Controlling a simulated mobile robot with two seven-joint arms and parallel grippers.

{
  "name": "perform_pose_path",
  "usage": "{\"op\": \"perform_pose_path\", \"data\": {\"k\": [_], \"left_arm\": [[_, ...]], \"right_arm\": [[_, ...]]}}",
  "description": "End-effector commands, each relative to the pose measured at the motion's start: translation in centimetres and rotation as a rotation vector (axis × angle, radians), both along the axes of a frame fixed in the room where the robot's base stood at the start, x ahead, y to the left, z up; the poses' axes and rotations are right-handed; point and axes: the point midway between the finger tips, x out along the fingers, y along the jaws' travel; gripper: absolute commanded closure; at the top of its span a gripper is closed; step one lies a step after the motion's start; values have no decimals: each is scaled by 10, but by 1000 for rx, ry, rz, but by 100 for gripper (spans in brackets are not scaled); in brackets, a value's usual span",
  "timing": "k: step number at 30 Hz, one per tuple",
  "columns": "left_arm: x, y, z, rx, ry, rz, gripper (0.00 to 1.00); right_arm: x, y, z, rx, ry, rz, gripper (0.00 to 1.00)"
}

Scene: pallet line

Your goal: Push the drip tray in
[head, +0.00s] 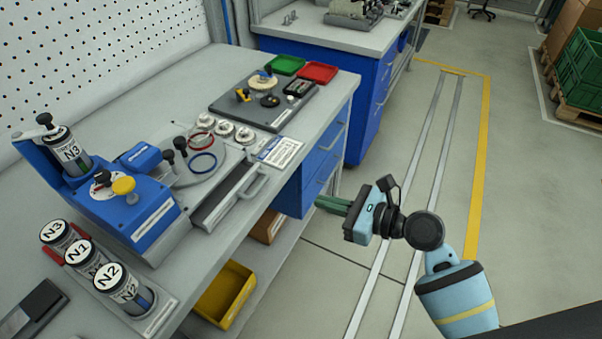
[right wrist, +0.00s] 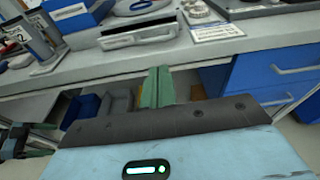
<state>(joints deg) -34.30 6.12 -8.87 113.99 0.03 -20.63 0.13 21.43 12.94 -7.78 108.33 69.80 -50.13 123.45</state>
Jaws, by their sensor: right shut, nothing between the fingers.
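The drip tray (head: 228,203) is a long dark tray with a light front and a bar handle (head: 252,186). It juts out from the round plate of the blue machine (head: 150,205) toward the bench's front edge. In the right wrist view the drip tray (right wrist: 137,37) lies on the bench top beyond the fingers. My right gripper (head: 330,205) is shut and empty, with green fingers. It hangs out over the aisle, to the right of the tray and apart from it. In the right wrist view its fingers (right wrist: 158,86) point toward the bench.
Labelled canisters (head: 120,283) stand at the bench's near left. White rings and a label card (head: 280,152) lie right of the tray. A dark board (head: 265,105) with parts is farther back. Blue drawers (head: 322,160) and a yellow bin (head: 224,293) are below the bench top.

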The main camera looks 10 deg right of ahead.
Motion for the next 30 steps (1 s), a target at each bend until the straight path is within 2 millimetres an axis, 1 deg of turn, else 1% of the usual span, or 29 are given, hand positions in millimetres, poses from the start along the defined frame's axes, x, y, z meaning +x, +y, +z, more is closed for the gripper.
{"op": "perform_pose_path", "data": {"k": [1,6,10,14,30], "left_arm": [[0,0,1,1,-1,0,10],[-5,2,0,4,8,-4,10],[-8,3,-2,6,16,-5,10],[-9,3,-2,7,17,-6,10],[-8,3,-7,6,18,-5,10]], "right_arm": [[-3,3,3,11,25,19,100],[-7,6,3,28,61,39,100],[-6,7,2,27,60,37,100],[0,15,0,28,59,35,100],[54,92,-21,27,58,37,100]]}}
